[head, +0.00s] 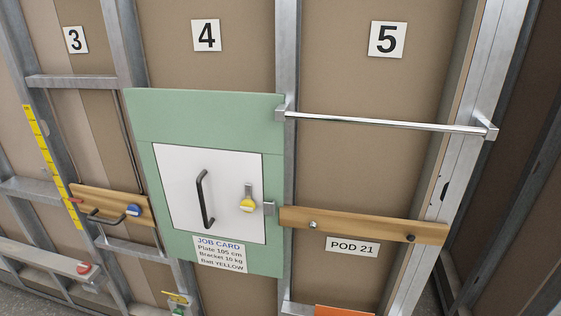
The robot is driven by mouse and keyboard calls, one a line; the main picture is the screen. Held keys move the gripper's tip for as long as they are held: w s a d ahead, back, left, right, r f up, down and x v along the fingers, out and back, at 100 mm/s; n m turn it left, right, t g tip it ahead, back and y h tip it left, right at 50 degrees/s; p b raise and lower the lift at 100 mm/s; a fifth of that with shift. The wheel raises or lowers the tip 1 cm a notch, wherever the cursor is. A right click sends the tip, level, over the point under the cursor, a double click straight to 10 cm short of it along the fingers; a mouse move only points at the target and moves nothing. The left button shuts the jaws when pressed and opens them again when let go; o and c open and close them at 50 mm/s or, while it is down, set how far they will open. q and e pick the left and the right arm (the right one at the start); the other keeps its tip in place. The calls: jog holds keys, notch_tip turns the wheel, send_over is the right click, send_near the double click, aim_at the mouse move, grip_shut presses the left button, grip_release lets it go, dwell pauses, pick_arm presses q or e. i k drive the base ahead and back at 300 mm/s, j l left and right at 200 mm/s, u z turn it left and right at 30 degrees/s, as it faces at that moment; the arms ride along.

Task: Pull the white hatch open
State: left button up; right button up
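The white hatch (182,216) is a square panel set in a green board (207,119) below the number 4 sign. It looks shut, flush with the board. A black bow handle (203,199) stands upright left of its middle. Neither of my grippers is in view.
A chrome rail (385,122) crosses bay 5 at the right. A wooden bar (364,225) with pegs lies below it. Another wooden board (112,207) with a dark hook and blue knob is at left. A job card (219,254) is under the hatch.

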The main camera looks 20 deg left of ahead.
aim_at(205, 189)
jog(key=u, duration=1.2)
